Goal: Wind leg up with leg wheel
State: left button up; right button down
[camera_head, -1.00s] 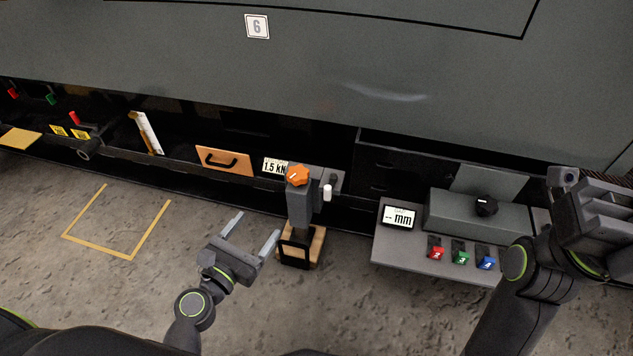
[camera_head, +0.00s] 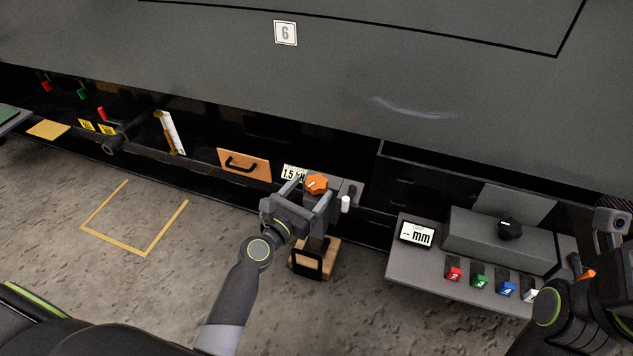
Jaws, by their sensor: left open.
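The leg wheel is an orange lobed knob (camera_head: 317,184) on top of the leg, in the middle of the head view. The leg's lower part (camera_head: 317,243) shows below my gripper and stands on a wooden block (camera_head: 329,257) with a black frame. My left gripper (camera_head: 309,190) is open, with its fingers pointing up at either side of the orange wheel; I cannot tell whether they touch it. The gripper hides much of the leg's grey body. My right arm is at the right edge, and its fingers cannot be made out clearly.
A white-tipped handle (camera_head: 346,204) stands just right of the wheel. A grey console (camera_head: 430,267) with an mm display (camera_head: 416,234), a black knob (camera_head: 510,229) and several coloured switches is at the right. A yellow floor outline (camera_head: 118,240) lies on clear floor at left.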

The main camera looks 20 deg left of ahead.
aim_at(311, 189)
pick_arm(q)
jog(key=shift+x, duration=2)
jog(key=c, duration=1)
